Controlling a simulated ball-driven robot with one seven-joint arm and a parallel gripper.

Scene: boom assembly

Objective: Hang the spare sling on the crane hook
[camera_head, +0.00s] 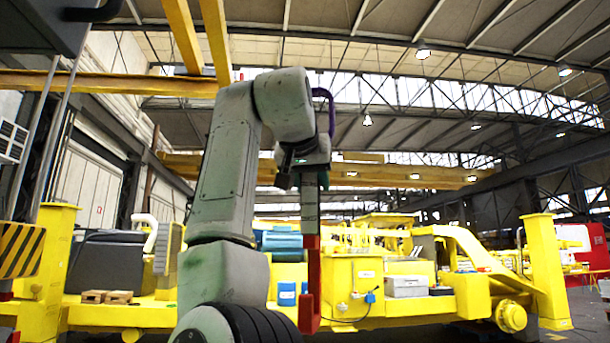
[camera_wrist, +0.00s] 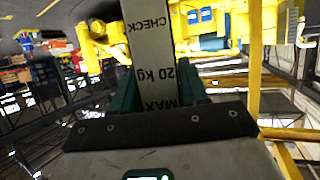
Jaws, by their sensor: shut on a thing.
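My gripper (camera_head: 309,178) points down in the middle of the head view. Its teal fingers (camera_wrist: 157,82) are shut on a flat grey bar (camera_wrist: 157,40), marked "CHECK", "20 kg" and "MAX" in the wrist view. In the head view the grey bar (camera_head: 309,208) hangs below the gripper, and a red hook-shaped piece (camera_head: 314,268) continues under it, its short lip turned up at the bottom. A thin purple loop (camera_head: 330,108) curves beside my wrist; I cannot tell whether it is the sling or a cable. I cannot make out a separate sling or crane hook.
Yellow beams (camera_head: 110,84) pass overhead at the upper left. A yellow post (camera_head: 547,270) stands at the right. The air right of my gripper looks open.

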